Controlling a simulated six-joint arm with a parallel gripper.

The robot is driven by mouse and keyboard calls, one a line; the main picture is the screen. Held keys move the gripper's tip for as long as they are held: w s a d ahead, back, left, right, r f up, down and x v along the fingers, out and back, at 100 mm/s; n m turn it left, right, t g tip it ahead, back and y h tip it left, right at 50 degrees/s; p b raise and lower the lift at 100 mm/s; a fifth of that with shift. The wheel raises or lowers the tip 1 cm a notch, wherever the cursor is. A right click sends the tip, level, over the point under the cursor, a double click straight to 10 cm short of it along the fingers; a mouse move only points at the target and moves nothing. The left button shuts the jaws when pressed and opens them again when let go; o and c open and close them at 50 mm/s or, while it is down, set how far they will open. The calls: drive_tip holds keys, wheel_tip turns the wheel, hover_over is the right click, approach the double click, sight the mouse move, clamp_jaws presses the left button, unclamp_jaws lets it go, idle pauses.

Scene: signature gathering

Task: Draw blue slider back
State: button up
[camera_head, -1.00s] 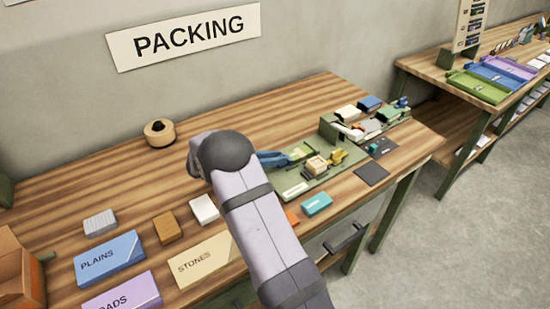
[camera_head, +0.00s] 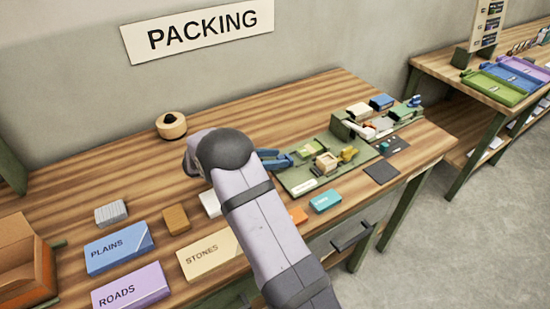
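My arm reaches up over the table, and its end points to the right. My gripper (camera_head: 287,158) is the blue part showing beyond the arm, at the left edge of a green fixture board (camera_head: 299,186). Its fingers are too small to tell whether they are open or shut. On the board stand a cream block (camera_head: 327,161) and a yellow piece (camera_head: 348,154). Behind the board is a green holder (camera_head: 342,124) with a white and red piece by it. A small blue piece (camera_head: 415,100) sits at the far right end; I cannot tell if it is the blue slider.
A blue PLAINS box (camera_head: 118,248), a cream STONES box (camera_head: 208,254) and a purple ROADS box (camera_head: 131,288) lie at the front left. A teal box (camera_head: 325,201) lies before the board.

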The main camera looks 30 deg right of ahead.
drive_tip(key=shift+b+v, duration=0.95)
drive_tip(key=shift+v, duration=2.75)
drive_tip(key=shift+s+a+r, duration=0.1)
drive_tip(key=shift+s+r, duration=0.05)
drive_tip(key=shift+s, duration=0.05)
drive_tip(key=s+a+m+y+p, duration=0.1)
drive_tip(key=s+m+y, duration=0.1)
drive_tip(key=s, duration=0.1)
drive_tip(key=s+a+r+m+y+p, duration=0.1)
drive_tip(key=s+a+m+y, duration=0.1)
drive_tip(key=s+m, duration=0.1)
drive_tip(key=s+a+m+g+y+p, duration=0.1)
drive_tip(key=s+m+y+p, duration=0.1)
drive_tip(key=s, duration=0.1)
drive_tip(key=shift+s+a+r+m, duration=0.15)
drive_tip(key=shift+s+a+m, duration=0.15)
drive_tip(key=shift+s+a, duration=0.1)
drive_tip(key=s+a+f+m+y, duration=0.2)
drive_tip(key=s+a+m+y, duration=0.1)
drive_tip(key=s+a+m, duration=0.2)
drive_tip(key=s+a+f+m+t+y, duration=0.1)
drive_tip(key=s+a+m+y, duration=0.3)
drive_tip(key=s, duration=0.6)
drive_tip(key=shift+s+a+f+m, duration=0.15)
drive_tip(key=shift+a+f+m, duration=0.5)
drive_tip(key=shift+f, duration=0.25)
